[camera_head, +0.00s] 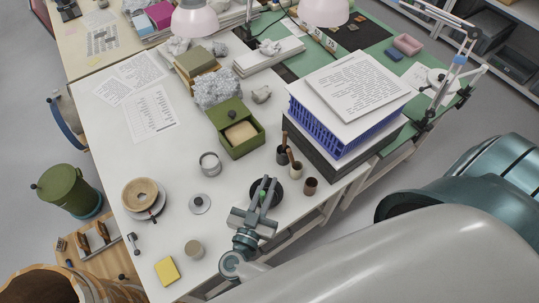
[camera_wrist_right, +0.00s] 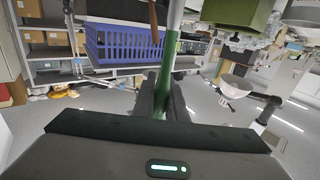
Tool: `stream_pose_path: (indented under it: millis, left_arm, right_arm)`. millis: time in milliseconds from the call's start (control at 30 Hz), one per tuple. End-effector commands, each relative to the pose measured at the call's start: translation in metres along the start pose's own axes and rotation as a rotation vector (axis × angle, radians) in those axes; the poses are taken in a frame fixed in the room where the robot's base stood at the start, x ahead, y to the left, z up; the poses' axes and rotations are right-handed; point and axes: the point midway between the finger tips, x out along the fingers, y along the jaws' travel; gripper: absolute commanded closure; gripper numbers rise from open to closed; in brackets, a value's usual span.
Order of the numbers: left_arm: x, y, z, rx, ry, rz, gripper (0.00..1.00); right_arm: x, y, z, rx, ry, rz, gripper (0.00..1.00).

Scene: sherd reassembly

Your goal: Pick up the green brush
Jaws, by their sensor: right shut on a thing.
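The green brush (camera_wrist_right: 167,75) shows in the right wrist view as a green handle standing between my gripper's fingers. In the head view only a small green bit of the brush (camera_head: 263,194) shows between the fingers, and the rest is hidden. My right gripper (camera_head: 265,188) is shut on the brush, above a dark round disc on the white table near its right edge. The gripper's fingers also show in the right wrist view (camera_wrist_right: 164,102). My left gripper is in neither view.
Cups with brown-handled tools (camera_head: 283,155) and a brown cup (camera_head: 310,186) stand close beyond my right gripper. A blue crate (camera_head: 322,127) stands behind them at the right.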

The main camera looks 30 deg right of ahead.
Motion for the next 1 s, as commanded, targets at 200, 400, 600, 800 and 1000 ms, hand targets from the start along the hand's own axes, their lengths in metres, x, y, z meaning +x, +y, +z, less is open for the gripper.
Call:
stream_pose_path:
  millis: [200,400,600,800,1000]
  left_arm:
    - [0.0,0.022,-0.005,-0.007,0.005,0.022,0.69]
    - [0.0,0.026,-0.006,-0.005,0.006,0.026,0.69]
    - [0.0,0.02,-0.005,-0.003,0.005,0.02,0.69]
    - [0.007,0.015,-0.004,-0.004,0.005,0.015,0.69]
    - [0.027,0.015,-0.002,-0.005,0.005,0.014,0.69]
  right_arm:
    - [-0.001,-0.001,0.0,-0.001,0.001,0.0,1.0]
    - [-0.001,-0.001,0.0,-0.001,0.0,0.0,1.0]
    - [-0.001,-0.001,0.0,0.0,0.0,0.0,1.0]
    - [0.007,0.0,0.003,0.0,0.003,-0.012,1.0]
    - [0.03,0.001,0.007,0.001,0.005,-0.065,1.0]
